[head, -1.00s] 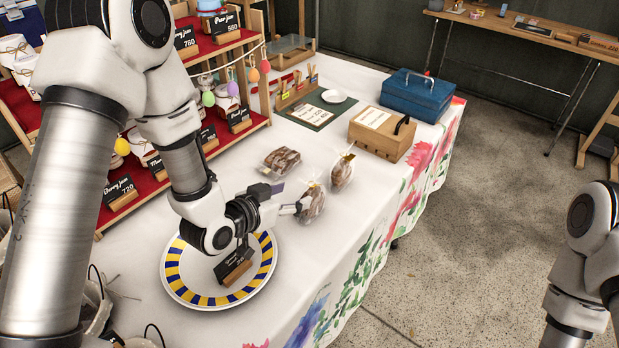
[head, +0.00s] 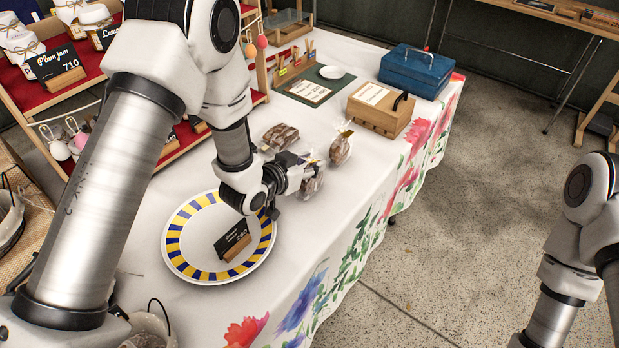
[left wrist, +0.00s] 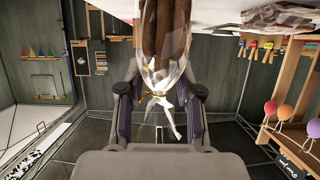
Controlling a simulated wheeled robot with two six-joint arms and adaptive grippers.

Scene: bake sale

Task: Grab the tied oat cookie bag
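A clear bag (head: 314,184) of brown cookies stands on the white-covered table in the head view. My left gripper (head: 303,173) is at its left side and hides part of it. In the left wrist view the bag (left wrist: 165,35) fills the top middle, with a gold tie and white ends hanging down. The open left fingers (left wrist: 160,88) stand on either side of the tied neck, with gaps showing. A second tied bag (head: 341,149) stands just behind to the right. A flat pack (head: 280,137) of brown goods lies behind to the left. My right gripper is out of view.
A white plate with blue and yellow rim (head: 172,246) holds a black sign (head: 232,240) near the left arm. A wooden box (head: 379,112) and a blue cash box (head: 415,72) stand farther back. The jam shelf (head: 75,95) is left. The table's right front is clear.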

